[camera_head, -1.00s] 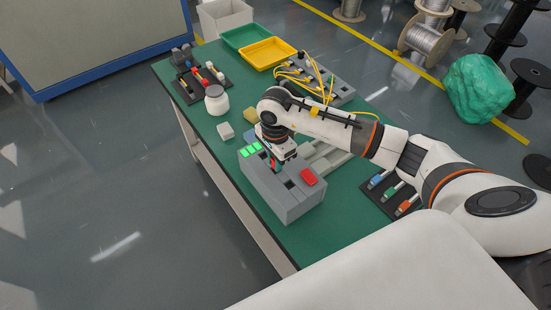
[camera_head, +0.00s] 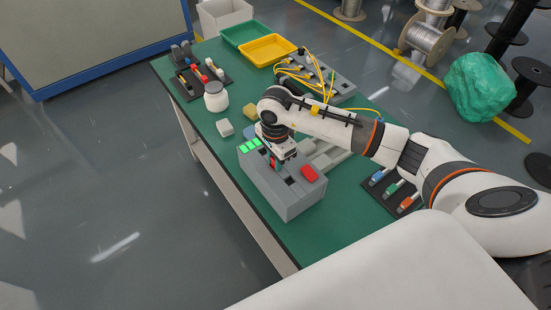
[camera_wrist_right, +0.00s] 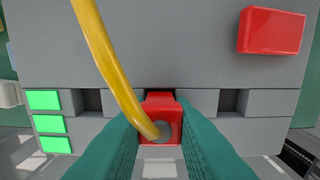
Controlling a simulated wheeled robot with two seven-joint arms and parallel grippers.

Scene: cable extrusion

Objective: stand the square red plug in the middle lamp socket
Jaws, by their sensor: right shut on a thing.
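The square red plug (camera_wrist_right: 161,120) is between the teal fingers of my right gripper (camera_wrist_right: 163,140), which is shut on it. A yellow cable (camera_wrist_right: 112,75) runs to its round grey end. The plug is at the middle lamp socket (camera_wrist_right: 158,93) of the grey block; it covers most of that opening, and how deep it sits cannot be told. In the head view my right gripper (camera_head: 275,163) points down over the grey socket block (camera_head: 288,203), with a little red showing. Three green lamps (camera_head: 249,146) are lit on the block. My left gripper is not in view.
A red block-shaped piece (camera_head: 309,173) is on the right of the socket block. A white jar (camera_head: 216,97), a black tray (camera_head: 200,80), yellow (camera_head: 268,53) and green bins (camera_head: 245,34), and a board with yellow cables (camera_head: 335,85) are farther back. A black rack (camera_head: 378,193) lies at right.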

